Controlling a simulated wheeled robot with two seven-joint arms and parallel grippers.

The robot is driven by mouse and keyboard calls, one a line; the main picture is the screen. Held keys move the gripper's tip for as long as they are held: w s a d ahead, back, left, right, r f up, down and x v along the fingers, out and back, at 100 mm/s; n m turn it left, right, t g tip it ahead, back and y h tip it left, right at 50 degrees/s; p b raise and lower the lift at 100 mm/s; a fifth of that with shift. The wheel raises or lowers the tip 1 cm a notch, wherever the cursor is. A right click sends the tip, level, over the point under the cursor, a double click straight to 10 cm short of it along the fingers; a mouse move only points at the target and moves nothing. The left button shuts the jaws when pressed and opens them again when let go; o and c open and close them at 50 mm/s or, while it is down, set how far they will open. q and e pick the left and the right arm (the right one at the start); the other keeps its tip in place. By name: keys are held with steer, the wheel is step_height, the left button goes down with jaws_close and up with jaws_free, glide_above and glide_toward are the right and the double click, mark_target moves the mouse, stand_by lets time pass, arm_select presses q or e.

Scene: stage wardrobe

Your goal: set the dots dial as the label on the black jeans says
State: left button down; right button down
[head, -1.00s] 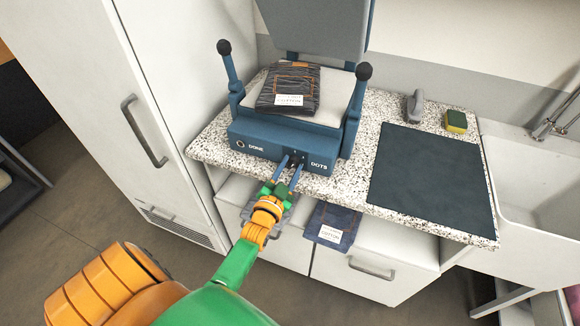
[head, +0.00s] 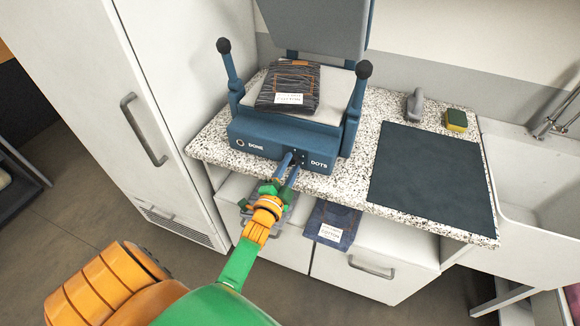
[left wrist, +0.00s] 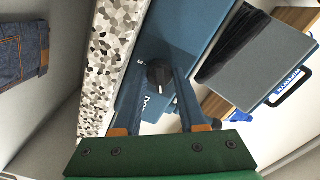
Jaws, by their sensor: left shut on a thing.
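The blue press (head: 255,140) stands on the speckled counter with its lid up. Folded black jeans (head: 288,78) lie on its pale bed. Their white label (head: 289,98) seems to read COTTON; its other line is too small to read. My left gripper (head: 292,158) is at the front panel beside the word DOTS, its fingers shut on the dots dial. In the left wrist view the dark round dots dial (left wrist: 159,75) sits between the fingertips. A digit that looks like 3 shows beside it; the pointer's setting cannot be told. My right gripper is not in view.
A DONE button (head: 240,143) is at the panel's left. Blue jeans (head: 332,222) with a white label lie below the counter edge. A dark mat (head: 430,180), a grey-handled tool (head: 414,105) and a sponge (head: 456,120) are to the right, before the sink.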

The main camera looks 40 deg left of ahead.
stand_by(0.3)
arm_select(q)
steer(key=shift+c, duration=2.3)
jaws_free()
steer(key=v, duration=0.7)
steer(key=shift+f, duration=0.1)
